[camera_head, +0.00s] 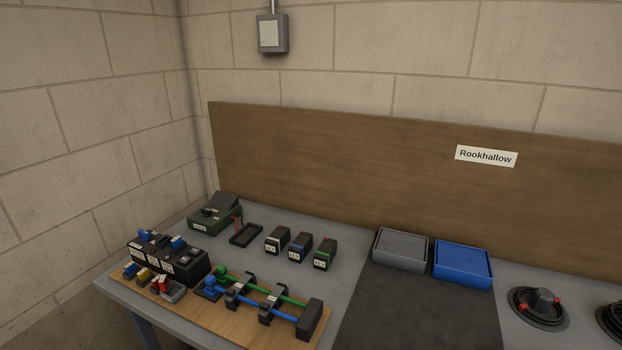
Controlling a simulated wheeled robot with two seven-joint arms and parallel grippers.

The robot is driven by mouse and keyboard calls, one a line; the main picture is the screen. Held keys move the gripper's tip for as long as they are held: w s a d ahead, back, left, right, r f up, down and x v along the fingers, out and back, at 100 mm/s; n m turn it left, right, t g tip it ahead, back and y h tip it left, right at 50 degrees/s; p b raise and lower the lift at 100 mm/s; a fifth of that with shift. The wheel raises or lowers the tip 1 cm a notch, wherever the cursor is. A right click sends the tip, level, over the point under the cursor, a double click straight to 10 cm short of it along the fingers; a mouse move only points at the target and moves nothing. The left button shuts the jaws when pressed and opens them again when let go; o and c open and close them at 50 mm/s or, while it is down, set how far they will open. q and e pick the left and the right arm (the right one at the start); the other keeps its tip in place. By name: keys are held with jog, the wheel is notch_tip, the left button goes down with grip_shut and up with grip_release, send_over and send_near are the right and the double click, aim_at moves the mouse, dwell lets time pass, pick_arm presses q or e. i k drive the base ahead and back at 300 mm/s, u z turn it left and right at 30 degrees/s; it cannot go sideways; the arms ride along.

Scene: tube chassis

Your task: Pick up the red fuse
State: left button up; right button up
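A small red piece (161,284), which looks like the red fuse, sits at the front left of the table on a wooden board (196,326). It is in a row with a yellow piece (144,275) and a blue piece (130,270), in front of a black block (185,264) with white labels. It is too small to tell how it is seated. Neither of my grippers is in view.
Green and blue rods (287,298) in black holders lie right of the red piece. Several black boxes (300,247) stand behind. A grey tray (400,249) and a blue tray (463,262) stand at the back. The dark mat (420,310) is clear.

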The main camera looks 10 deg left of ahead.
aim_at(163, 282)
jog(key=u, duration=1.1)
jog(key=k, duration=0.4)
jog(key=z, duration=1.1)
